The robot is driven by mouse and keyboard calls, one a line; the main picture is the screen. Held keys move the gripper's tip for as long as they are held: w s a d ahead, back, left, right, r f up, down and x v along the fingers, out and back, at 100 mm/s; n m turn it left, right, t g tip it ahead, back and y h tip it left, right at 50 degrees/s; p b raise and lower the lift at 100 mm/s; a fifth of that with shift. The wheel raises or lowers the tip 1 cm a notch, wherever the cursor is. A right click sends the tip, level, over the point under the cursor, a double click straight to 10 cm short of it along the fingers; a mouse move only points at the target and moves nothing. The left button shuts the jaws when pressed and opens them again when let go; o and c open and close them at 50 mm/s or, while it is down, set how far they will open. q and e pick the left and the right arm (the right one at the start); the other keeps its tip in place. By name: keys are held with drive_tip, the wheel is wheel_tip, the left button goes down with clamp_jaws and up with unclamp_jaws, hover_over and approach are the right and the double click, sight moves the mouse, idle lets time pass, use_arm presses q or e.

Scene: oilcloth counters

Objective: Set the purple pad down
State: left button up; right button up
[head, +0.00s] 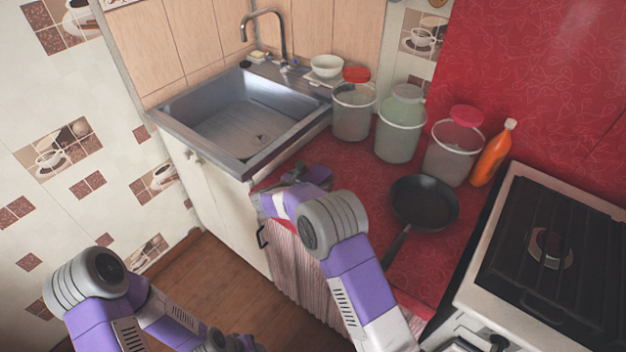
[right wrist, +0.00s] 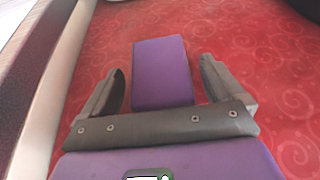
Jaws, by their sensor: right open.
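The purple pad (right wrist: 162,73) is a flat block that appears to lie on the red oilcloth counter (right wrist: 225,35). In the right wrist view it is between and just beyond the two dark fingers of my right gripper (right wrist: 160,85). The fingers are spread, with gaps on both sides of the pad. In the head view my right gripper (head: 305,172) is low over the counter beside the sink, with the pad (head: 319,174) at its far side, partly hidden.
The metal sink (head: 250,110) is behind and left of the right gripper. Lidded jars (head: 400,128) and an orange bottle (head: 493,153) stand along the back. A black pan (head: 424,203) sits to the right, before the stove (head: 555,245). The counter's edge is close on the left.

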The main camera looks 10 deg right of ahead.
drive_tip(key=p+v, duration=0.2)
drive_tip(key=v, duration=1)
drive_tip(key=shift+r+p, duration=0.15)
drive_tip(key=shift+p, duration=0.25)
